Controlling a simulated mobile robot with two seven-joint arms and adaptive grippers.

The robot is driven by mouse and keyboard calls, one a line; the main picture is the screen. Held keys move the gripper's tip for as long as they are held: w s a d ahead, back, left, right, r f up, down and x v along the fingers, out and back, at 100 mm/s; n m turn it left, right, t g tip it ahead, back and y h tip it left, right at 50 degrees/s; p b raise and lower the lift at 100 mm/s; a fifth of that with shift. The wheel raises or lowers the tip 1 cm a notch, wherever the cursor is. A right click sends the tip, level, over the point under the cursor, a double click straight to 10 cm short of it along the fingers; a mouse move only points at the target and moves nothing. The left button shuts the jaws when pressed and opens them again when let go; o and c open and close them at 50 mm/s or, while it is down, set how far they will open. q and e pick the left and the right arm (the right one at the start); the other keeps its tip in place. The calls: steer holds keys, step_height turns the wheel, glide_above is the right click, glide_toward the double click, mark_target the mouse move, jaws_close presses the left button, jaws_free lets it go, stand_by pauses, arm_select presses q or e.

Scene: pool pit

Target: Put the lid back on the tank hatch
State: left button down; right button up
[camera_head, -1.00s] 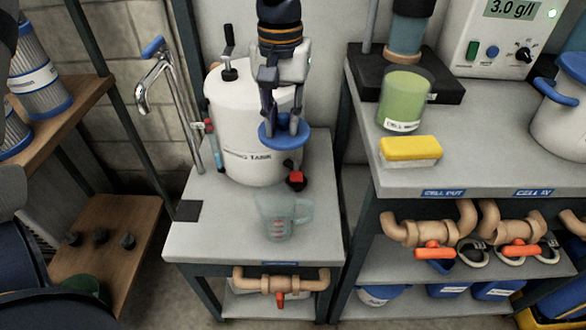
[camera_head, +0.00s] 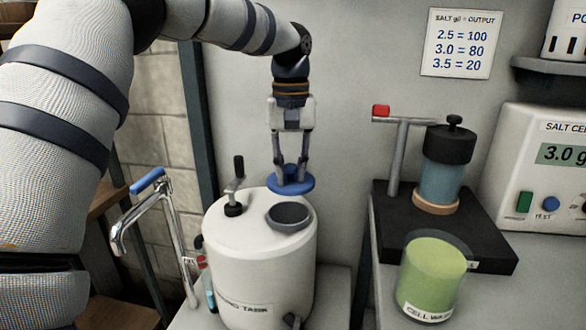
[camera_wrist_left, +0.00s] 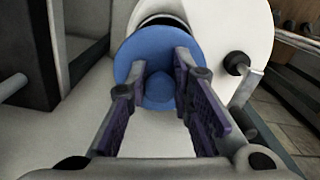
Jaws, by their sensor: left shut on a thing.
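The white tank (camera_head: 255,265) stands on the bench. Its hatch (camera_head: 289,217) is an open dark round hole on top, and it shows partly past the lid in the wrist view (camera_wrist_left: 165,22). The lid (camera_head: 291,186) is a blue disc with a knob, also in the wrist view (camera_wrist_left: 150,55). My left gripper (camera_head: 291,172) is shut on the lid's knob and holds it above the tank top, apart from the hatch. In the head view the lid appears just above the hatch's far edge; its exact height is unclear. My right gripper is not in view.
A crank handle (camera_head: 235,190) stands on the tank top left of the hatch. A chrome tap (camera_head: 160,215) is at the left. A green cup (camera_head: 430,275) and a black stand (camera_head: 470,230) are on the right counter.

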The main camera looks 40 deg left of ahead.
mark_target(288, 183)
arm_select(q)
steer(key=f, duration=0.2)
steer(key=s+f, duration=0.1)
steer(key=f, duration=0.1)
steer(key=shift+f, duration=0.1)
steer(key=shift+w+f, duration=0.1)
steer(key=shift+f, duration=0.75)
steer(key=shift+f, duration=0.15)
stand_by(1.5)
steer(key=c, duration=1.3)
jaws_free()
steer(key=shift+c, duration=0.2)
steer(key=shift+o, duration=0.3)
steer(key=o, duration=0.4)
